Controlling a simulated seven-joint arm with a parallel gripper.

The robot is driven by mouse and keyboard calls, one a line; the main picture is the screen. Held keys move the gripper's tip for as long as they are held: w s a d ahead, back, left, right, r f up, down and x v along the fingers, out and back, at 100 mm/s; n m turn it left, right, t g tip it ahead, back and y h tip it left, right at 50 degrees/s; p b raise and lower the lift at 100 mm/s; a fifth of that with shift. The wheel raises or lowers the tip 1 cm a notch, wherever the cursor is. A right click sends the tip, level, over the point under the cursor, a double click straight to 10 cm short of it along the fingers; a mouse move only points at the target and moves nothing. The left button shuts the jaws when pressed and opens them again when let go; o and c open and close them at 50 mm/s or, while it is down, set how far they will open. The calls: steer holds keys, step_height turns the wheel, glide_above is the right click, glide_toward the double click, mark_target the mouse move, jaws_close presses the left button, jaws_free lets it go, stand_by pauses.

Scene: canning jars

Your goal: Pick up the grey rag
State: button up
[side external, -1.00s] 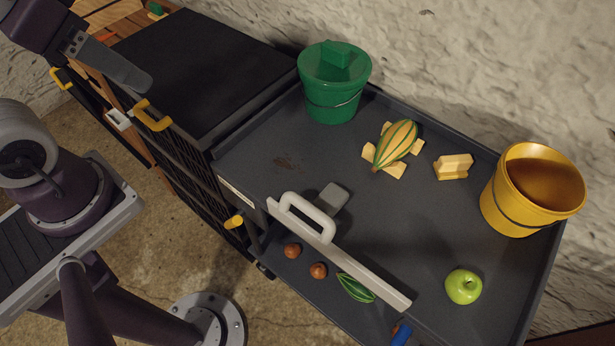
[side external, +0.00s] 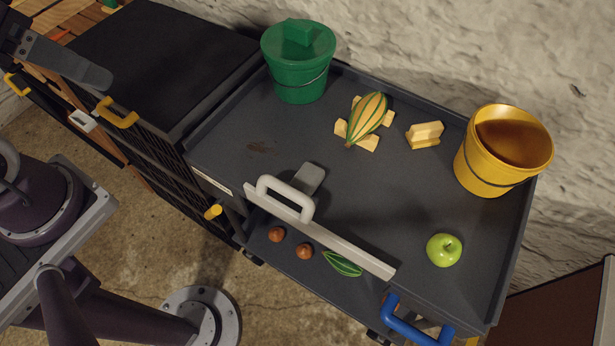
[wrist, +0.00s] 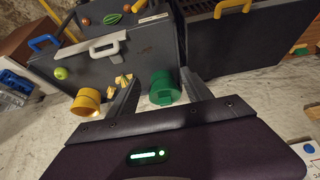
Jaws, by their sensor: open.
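A small grey piece, likely the grey rag (side external: 311,178), lies on the dark trolley top (side external: 400,215) in the side view, just behind the white handle, which partly covers it. In the side view only one grey finger (side external: 70,65) shows at the upper left, over the black cabinet, well away from the rag.
A green bucket (side external: 298,75), striped melon (side external: 367,118), yellow blocks (side external: 425,134), yellow bucket (side external: 490,165) and green apple (side external: 444,250) stand around. Brown balls (side external: 290,243) lie on the lower ledge. The middle top is clear.

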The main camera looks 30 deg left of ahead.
steer(key=shift+o, duration=0.6)
steer(key=m+g, duration=0.5)
steer(key=m, duration=1.3)
glide_above(307, 176)
step_height(307, 176, down, 24)
steer(key=shift+d+r, duration=0.1)
steer(key=shift+d, duration=0.05)
steer(key=shift+g, duration=0.3)
step_height(307, 176, down, 8)
steer(key=shift+r, duration=0.1)
steer(key=c, duration=1)
step_height(307, 176, up, 10)
